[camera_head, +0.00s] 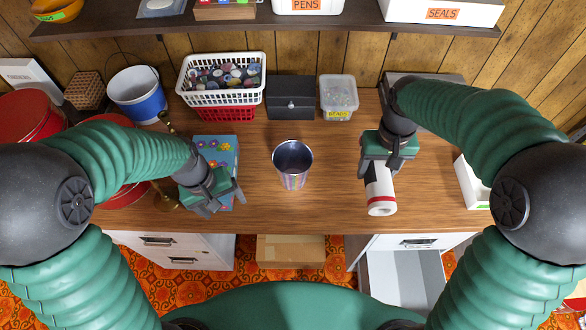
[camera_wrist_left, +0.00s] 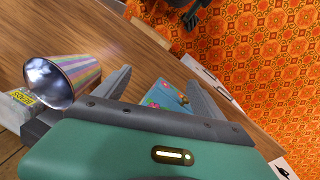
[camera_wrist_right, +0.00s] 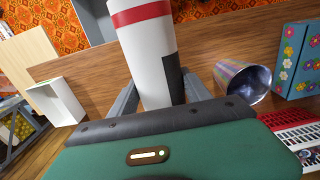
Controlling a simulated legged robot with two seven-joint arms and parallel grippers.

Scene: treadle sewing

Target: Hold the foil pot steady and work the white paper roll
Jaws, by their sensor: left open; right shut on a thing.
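The foil pot (camera_head: 293,166), a shiny tapered cup with rainbow stripes, stands upright in the middle of the desk. It also shows in the left wrist view (camera_wrist_left: 72,76) and the right wrist view (camera_wrist_right: 243,82). My left gripper (camera_head: 220,200) is open and empty, left of the pot and apart from it, in front of the blue flowered box. My right gripper (camera_head: 384,168) is shut on the white paper roll (camera_head: 379,188), right of the pot. The roll has a red band near its end (camera_wrist_right: 143,40) and points toward the desk's front edge.
A blue flowered box (camera_head: 222,157) stands behind my left gripper. A white basket of spools (camera_head: 222,75), a dark box (camera_head: 291,97) and a beads tub (camera_head: 338,97) line the back. A drawer (camera_head: 404,275) is open below right. The desk around the pot is clear.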

